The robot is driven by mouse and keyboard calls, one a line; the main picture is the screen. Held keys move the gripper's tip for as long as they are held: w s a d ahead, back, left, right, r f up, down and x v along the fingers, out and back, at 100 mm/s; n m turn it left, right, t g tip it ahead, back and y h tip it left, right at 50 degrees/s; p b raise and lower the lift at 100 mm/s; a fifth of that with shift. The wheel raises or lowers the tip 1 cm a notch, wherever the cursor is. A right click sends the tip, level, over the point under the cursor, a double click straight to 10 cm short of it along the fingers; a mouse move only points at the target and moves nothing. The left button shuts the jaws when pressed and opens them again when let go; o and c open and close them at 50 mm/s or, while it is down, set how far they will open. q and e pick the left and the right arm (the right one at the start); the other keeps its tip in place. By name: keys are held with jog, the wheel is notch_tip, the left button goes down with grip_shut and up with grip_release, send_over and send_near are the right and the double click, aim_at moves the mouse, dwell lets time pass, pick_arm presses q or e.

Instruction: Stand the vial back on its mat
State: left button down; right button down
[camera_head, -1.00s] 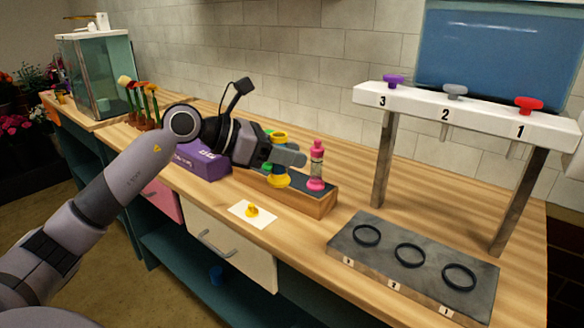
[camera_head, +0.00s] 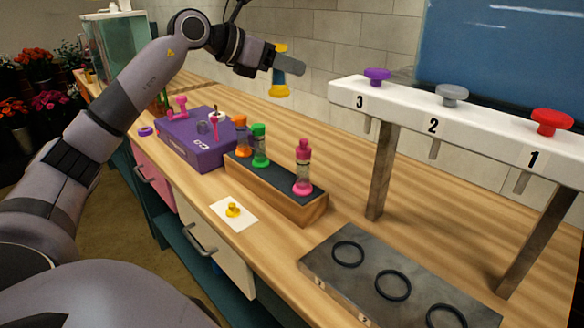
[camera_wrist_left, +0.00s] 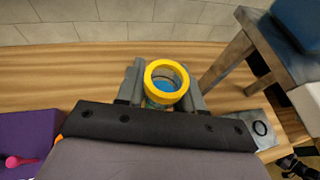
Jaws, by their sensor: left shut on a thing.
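My left gripper (camera_head: 287,64) is shut on a vial with a yellow rim and yellow base (camera_head: 279,91). It holds the vial roughly upright, in the air above the counter. In the left wrist view the open yellow rim (camera_wrist_left: 166,83) sits between the two fingers, with blue inside. Below stands a wooden rack with a dark mat on top (camera_head: 278,178). An orange vial (camera_head: 240,136), a green vial (camera_head: 259,145) and a pink vial (camera_head: 303,167) stand on it, with a bare stretch between green and pink. My right gripper is not in view.
A white card with a yellow stopper (camera_head: 232,210) lies before the rack. A purple box (camera_head: 190,150) is to its left. At right are a numbered white dispenser stand (camera_head: 400,92) and a grey slab with rings (camera_head: 325,262). Counter behind the rack is clear.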

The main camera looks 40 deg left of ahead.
pick_arm(q)
jog(key=shift+s+f+b, duration=0.1)
jog(key=shift+f+b, duration=1.3)
jog(key=shift+f, duration=8.35)
jog(key=c, duration=0.7)
grip_release()
jog(key=shift+f, duration=0.15)
